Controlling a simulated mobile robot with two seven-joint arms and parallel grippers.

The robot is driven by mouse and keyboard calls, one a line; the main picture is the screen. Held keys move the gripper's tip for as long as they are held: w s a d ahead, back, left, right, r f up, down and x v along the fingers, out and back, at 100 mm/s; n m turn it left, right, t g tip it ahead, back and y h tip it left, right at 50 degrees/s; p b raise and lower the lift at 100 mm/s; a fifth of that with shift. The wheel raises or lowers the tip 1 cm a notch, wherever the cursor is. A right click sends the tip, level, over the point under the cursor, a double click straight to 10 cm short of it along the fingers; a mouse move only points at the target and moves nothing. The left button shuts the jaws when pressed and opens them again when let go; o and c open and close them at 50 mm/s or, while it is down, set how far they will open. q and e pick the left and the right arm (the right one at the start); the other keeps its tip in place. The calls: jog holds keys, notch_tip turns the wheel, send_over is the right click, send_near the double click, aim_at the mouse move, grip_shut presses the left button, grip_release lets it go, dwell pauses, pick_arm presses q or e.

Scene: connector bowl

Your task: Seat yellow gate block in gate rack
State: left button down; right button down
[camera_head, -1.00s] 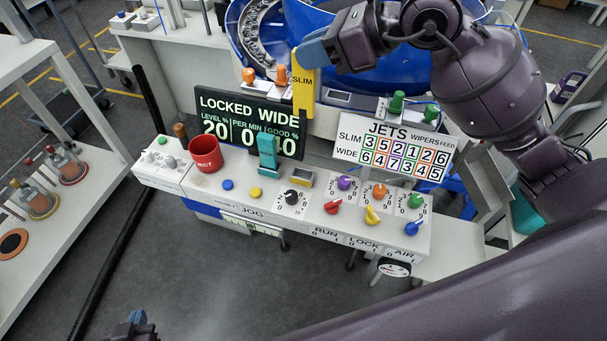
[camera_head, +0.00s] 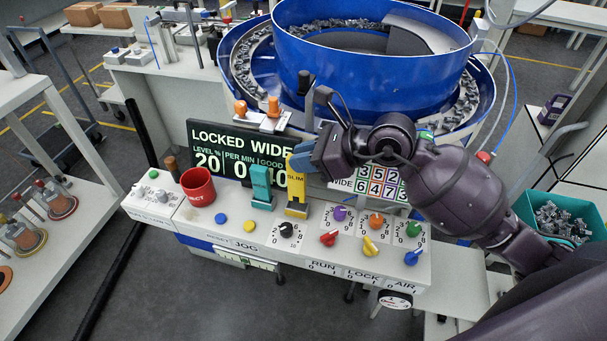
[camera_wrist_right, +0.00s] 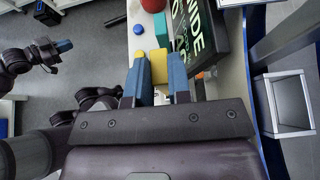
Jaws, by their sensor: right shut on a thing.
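The yellow gate block (camera_head: 297,184), marked SLIM, is upright between the blue fingers of my right gripper (camera_head: 306,160). In the right wrist view the block (camera_wrist_right: 159,66) shows between both fingers (camera_wrist_right: 158,78). Its lower end is at the gate rack (camera_head: 296,212) on the console, right of the standing teal block (camera_head: 262,184). I cannot tell how deep it sits in the slot. My left gripper (camera_wrist_right: 63,46) shows small at the left of the right wrist view; its opening is unclear.
The black display (camera_head: 225,145) stands behind the rack. A red cup (camera_head: 198,187) is to the left. Knobs, including a black one (camera_head: 286,229), line the console's front right. The big blue bowl (camera_head: 375,60) rises behind. A teal bin (camera_head: 560,220) of parts is at the right.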

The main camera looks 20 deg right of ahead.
aim_at(305, 176)
jog(key=shift+f, duration=2.35)
jog(key=shift+f+b, duration=0.2)
jog(key=shift+b, duration=0.15)
jog(key=c, duration=1.1)
grip_release()
jog(key=shift+o, duration=0.2)
jog(key=shift+r, duration=0.2)
jog(key=v, duration=1.2)
jog(key=shift+s, duration=0.1)
